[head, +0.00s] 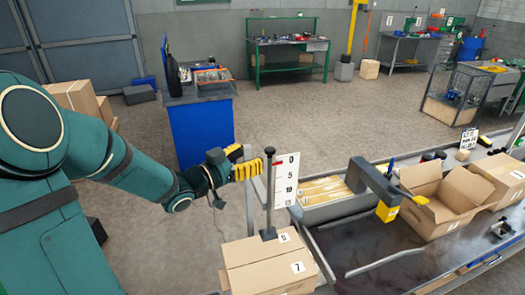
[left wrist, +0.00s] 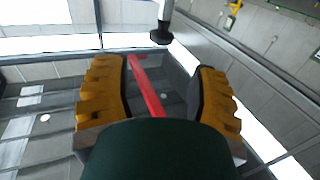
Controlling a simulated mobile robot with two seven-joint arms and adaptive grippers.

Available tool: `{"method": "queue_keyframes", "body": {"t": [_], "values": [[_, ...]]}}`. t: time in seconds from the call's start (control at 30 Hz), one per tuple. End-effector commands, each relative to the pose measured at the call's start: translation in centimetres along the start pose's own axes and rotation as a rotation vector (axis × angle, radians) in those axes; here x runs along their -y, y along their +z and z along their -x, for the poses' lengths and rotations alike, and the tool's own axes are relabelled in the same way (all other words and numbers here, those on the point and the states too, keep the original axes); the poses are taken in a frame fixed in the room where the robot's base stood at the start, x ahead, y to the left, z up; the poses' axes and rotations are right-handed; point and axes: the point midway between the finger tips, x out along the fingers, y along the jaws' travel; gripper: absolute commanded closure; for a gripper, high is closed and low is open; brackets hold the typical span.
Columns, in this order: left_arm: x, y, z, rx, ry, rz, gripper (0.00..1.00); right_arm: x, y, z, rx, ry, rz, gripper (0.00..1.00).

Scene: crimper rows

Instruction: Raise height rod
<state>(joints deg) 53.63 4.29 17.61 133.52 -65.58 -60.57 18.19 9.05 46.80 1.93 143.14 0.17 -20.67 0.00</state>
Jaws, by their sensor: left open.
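The height rod (head: 269,195) is a dark upright rod with a black knob on top, beside a white scale plate (head: 287,180) marked 0, 5 and 10 with a small red mark. Its foot shows close to the cartons. My left gripper (head: 244,163) has yellow fingers and is just left of the rod's upper part, apart from the knob as far as I can tell. In the left wrist view its fingers are spread, with a red bar (left wrist: 148,88) seen between them. A black-ended rod (left wrist: 161,33) shows beyond the fingers there. My right gripper is not seen.
A grey machine arm (head: 372,182) with a yellow part and an open carton (head: 440,205) are to the right. A blue cabinet (head: 202,133) stands behind.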

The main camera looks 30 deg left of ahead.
Motion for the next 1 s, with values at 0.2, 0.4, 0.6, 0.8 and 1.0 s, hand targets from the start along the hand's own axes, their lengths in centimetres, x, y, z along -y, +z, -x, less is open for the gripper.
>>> {"method": "queue_keyframes", "body": {"t": [0.2, 0.4, 0.6, 0.8, 1.0], "values": [[0.1, 0.0, 2.2, -0.001, -0.001, -0.001, 0.41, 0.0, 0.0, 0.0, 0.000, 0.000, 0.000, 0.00], [0.0, 0.0, 2.5, -0.001, 0.000, 0.001, 0.41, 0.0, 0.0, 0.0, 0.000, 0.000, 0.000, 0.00], [0.0, 0.0, 2.4, -0.001, 0.000, 0.000, 0.41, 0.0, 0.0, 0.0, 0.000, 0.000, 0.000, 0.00], [0.0, 0.0, 2.4, -0.001, 0.000, 0.001, 0.41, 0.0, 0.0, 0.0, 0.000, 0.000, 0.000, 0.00], [-0.5, 4.6, 0.4, 0.051, -0.036, 0.103, 0.41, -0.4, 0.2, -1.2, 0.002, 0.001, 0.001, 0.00]]}}
